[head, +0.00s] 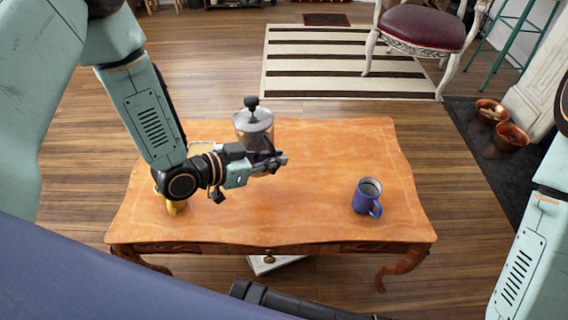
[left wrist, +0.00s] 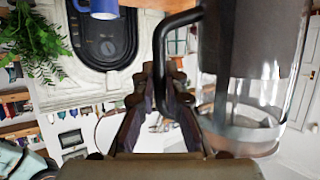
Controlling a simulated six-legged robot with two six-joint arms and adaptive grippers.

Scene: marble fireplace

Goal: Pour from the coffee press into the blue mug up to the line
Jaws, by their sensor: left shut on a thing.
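The coffee press (head: 253,125) has a glass body, a metal lid and a black knob. It stands upright over the middle of the table. My left gripper (head: 280,162) is shut on its black handle (left wrist: 163,55), which runs between the fingers in the left wrist view. That view is upside down and shows dark contents in the glass (left wrist: 245,50). The blue mug (head: 364,197) stands upright on the table to the right of the press, apart from it. It also shows at the top of the left wrist view (left wrist: 97,8). Its line and fill are not discernible. My right gripper is out of view.
The orange wooden table (head: 310,215) is clear between press and mug. A yellow object (head: 176,207) is partly hidden behind my left arm. A red-seated chair (head: 420,28), striped rug (head: 340,60) and copper pots (head: 510,137) are beyond the table.

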